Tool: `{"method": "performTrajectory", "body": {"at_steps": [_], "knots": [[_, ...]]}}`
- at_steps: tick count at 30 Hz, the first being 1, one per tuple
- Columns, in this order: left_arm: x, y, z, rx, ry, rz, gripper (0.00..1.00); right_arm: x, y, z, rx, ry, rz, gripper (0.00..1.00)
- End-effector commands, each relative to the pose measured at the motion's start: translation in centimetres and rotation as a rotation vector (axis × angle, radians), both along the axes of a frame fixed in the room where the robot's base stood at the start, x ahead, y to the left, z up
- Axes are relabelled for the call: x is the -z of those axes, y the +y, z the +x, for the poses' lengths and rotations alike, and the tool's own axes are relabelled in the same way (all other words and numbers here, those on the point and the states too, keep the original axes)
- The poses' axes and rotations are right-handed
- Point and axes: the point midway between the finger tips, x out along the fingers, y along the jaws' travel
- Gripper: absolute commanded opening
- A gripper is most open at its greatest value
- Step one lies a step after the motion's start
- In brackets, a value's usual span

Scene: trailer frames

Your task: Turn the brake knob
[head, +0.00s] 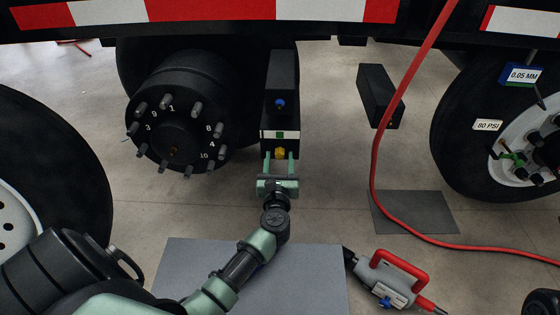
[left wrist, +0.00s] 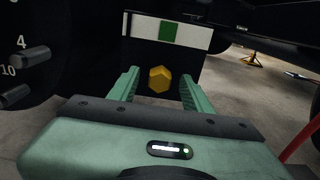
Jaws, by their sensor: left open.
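A yellow hexagonal knob (head: 280,153) sits low on the front of a black brake box (head: 281,85). Above the knob is a white label with a green square (head: 280,134), and higher up is a small blue knob (head: 280,103). My left gripper (head: 280,162) is open just in front of the yellow knob. In the left wrist view the yellow knob (left wrist: 160,79) shows between the two green fingers, with a gap on each side. I cannot tell how far the fingertips are from the box face. My right gripper is not in view.
A black wheel hub with numbered studs (head: 175,125) is left of the box. A red hose (head: 376,150) hangs at the right. A grey tool with a red handle (head: 390,280) lies lower right.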

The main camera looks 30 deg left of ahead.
Motion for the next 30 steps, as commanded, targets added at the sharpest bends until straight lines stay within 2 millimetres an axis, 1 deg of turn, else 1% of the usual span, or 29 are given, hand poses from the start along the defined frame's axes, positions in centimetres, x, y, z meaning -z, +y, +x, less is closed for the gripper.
{"method": "performTrajectory", "body": {"at_steps": [3,10,11,12,14,15,16,23,30], "knots": [[0.03,0.32,0.56,0.0,0.001,0.001,0.49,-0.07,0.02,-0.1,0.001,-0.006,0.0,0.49],[-0.01,0.35,0.62,0.001,0.002,0.001,0.49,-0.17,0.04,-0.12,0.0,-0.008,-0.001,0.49],[-0.01,0.35,0.61,0.001,0.001,0.002,0.46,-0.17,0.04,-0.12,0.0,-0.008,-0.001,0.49],[-0.01,0.35,0.61,0.001,0.001,0.002,0.35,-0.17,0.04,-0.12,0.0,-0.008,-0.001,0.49],[-0.01,0.34,0.6,0.001,0.001,0.002,0.18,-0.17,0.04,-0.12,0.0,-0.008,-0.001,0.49],[-0.01,0.34,0.6,0.001,0.001,0.002,0.07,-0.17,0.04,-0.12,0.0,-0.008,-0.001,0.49],[-0.01,0.34,0.6,0.001,0.001,0.002,0.0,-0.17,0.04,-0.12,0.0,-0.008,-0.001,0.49],[-0.05,0.33,0.59,0.001,0.006,0.009,0.0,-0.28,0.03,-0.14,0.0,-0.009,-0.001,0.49],[-0.18,0.26,0.61,0.002,0.05,0.077,0.0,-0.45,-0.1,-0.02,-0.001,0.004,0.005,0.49]]}}
